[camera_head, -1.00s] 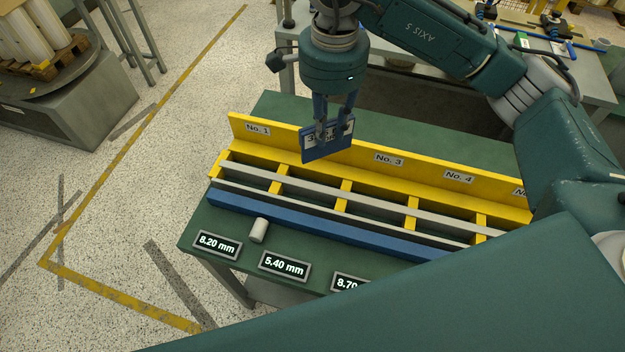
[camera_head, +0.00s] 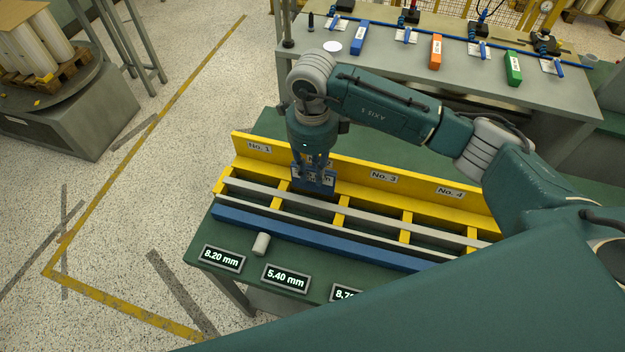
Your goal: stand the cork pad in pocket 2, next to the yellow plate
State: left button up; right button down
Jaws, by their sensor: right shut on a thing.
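My right gripper (camera_head: 314,172) is shut on a blue plate (camera_head: 317,184) with a white label. It points down over the second pocket of the yellow rack (camera_head: 268,161). The plate hangs upright in front of the rack's back wall, between the No. 1 and No. 3 labels. I cannot tell whether its lower edge is inside the pocket. The gripper hides the label between those two. I make out no cork pad and no yellow plate; the rack's own walls and dividers are yellow. My left gripper is not in view.
A blue bar (camera_head: 310,239) runs along the rack's front. A pale cylinder (camera_head: 261,244) stands before it, near displays reading 8.20 mm (camera_head: 221,258) and 5.40 mm (camera_head: 286,278). A bench (camera_head: 390,58) behind holds blue, orange and green blocks.

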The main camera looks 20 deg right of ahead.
aim_at(313, 190)
jog(key=shift+f, duration=0.8)
notch_tip(313, 190, down, 3)
jog(key=shift+f+p, duration=0.2)
jog(key=shift+p, duration=0.4)
jog(key=shift+f, duration=0.5)
jog(key=shift+f, duration=0.1)
jog(key=c, duration=2)
grip_release()
jog(key=shift+f, duration=0.1)
jog(key=o, duration=0.5)
jog(key=shift+c, duration=0.2)
